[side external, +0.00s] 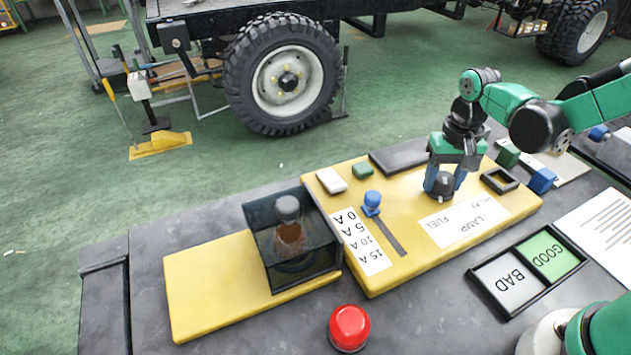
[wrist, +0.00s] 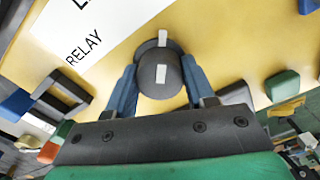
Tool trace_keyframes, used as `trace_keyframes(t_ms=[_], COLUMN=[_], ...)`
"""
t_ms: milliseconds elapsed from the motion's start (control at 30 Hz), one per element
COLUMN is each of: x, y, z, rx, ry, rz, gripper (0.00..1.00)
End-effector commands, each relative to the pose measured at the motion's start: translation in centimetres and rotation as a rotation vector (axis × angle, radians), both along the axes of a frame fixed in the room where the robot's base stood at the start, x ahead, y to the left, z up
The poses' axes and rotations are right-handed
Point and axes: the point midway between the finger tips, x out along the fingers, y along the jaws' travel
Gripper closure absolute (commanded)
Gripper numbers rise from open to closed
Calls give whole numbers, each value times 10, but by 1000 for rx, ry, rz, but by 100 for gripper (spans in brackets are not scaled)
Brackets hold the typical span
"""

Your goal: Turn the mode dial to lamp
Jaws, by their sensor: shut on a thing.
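The mode dial (side external: 444,183) is a dark round knob on the yellow panel (side external: 405,255). In the wrist view the dial (wrist: 158,80) shows white marks on its top and base. Which word the dial's mark points to is hard to tell.
On the panel are a blue slider (side external: 372,200) with an ampere scale, a white block (side external: 331,180) and a green block (side external: 362,171). A dark clear-walled box (side external: 292,240) holds a bottle-like part. A red button (side external: 349,327) and a GOOD/BAD tray (side external: 488,302) stand in front.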

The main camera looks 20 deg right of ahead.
Motion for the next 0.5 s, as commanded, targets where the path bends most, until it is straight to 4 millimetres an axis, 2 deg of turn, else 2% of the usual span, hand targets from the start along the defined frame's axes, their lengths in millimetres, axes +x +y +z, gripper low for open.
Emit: trace_keyframes(t_ms=[500], x=[0], y=[0], z=[0], rx=[0], ry=[1], rz=[417], gripper=[100])
